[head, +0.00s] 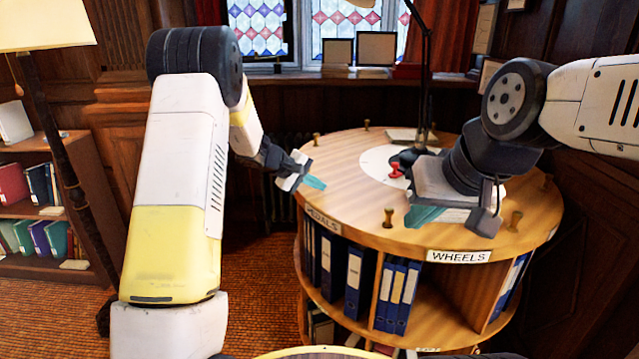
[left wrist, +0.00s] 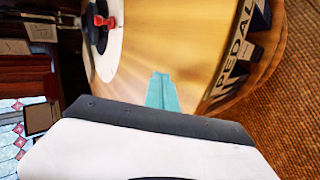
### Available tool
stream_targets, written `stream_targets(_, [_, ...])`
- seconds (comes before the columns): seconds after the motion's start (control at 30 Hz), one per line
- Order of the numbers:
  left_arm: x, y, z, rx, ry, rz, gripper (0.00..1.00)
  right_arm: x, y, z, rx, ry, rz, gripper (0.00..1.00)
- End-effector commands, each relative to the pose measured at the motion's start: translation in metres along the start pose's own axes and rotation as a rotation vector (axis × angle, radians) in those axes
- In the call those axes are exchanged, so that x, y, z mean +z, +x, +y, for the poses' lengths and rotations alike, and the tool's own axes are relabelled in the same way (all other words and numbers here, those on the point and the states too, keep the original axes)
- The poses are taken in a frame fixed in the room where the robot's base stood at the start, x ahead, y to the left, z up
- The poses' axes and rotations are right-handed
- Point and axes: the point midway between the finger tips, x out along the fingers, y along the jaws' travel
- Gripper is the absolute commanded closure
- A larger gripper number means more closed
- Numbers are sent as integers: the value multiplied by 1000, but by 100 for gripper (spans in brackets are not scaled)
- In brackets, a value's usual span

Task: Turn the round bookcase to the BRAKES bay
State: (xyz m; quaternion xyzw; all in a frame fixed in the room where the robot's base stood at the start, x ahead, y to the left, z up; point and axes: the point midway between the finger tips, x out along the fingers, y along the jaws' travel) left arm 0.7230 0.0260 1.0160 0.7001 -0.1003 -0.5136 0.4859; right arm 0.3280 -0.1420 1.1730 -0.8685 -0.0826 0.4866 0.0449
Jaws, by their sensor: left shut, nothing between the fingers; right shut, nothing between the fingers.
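The round wooden bookcase (head: 345,205) stands ahead, with several upright brown pegs around its top, one of them the front peg (head: 388,217). Its rim carries a WHEELS label (head: 458,256) facing me and a PEDALS label (head: 323,220) to the left. No BRAKES label shows. My left gripper (head: 315,183) is shut and empty at the left edge of the top; in the left wrist view its teal fingertips (left wrist: 162,92) are over the wood near the PEDALS label. My right gripper (head: 423,215) is shut and empty over the front of the top, just right of the front peg; contact is unclear.
A black desk lamp (head: 425,80) stands on the bookcase's white central disc (head: 372,160), with a red stamp-like piece (head: 394,170) beside it. A low bookshelf (head: 60,165) and floor lamp (head: 45,25) are at left. Orange carpet (head: 255,290) lies open between.

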Motion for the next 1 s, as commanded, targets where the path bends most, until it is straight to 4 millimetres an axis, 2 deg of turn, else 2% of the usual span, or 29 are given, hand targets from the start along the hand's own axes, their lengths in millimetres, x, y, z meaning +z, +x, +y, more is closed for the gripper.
stream_targets(0.6, [12, -9, 9, 0, 0, 0, 100, 0, 0, 0, 0, 0, 0, 100])
stream_targets(1.0, [12, -38, 45, 2, 3, 0, 100, 0, 0, 0, 0, 0, 0, 100])
